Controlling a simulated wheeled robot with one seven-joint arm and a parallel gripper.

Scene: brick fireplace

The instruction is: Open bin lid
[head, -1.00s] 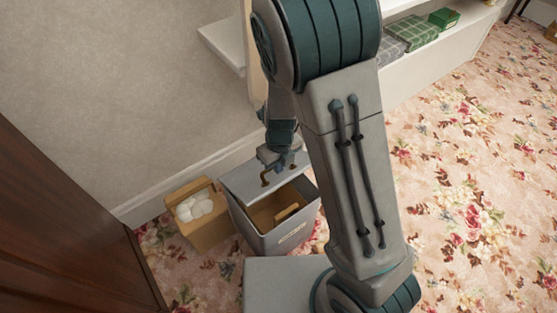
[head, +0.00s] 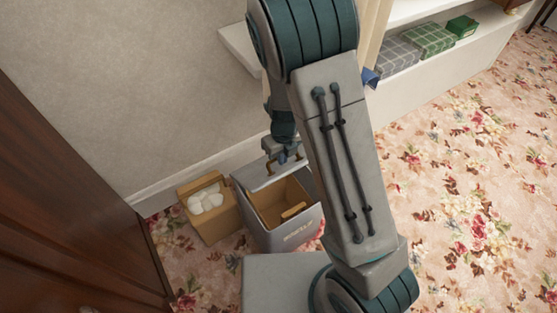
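The grey bin (head: 308,232) stands on the carpet with its top largely uncovered. Its tan inside and a brass-coloured handle-like piece (head: 294,211) show. My gripper (head: 288,156) is at the lid, close beside that handle. The fingers are small and partly hidden by my arm, so I cannot tell whether they grip the handle or are open.
A tan box (head: 209,226) with white round items (head: 206,201) stands left of the bin. The wall (head: 110,90) is close behind, and a dark wooden panel (head: 60,200) is at the left. Shelves with folded plaid cloths (head: 430,38) are upper right. Open flowered carpet (head: 470,180) lies right.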

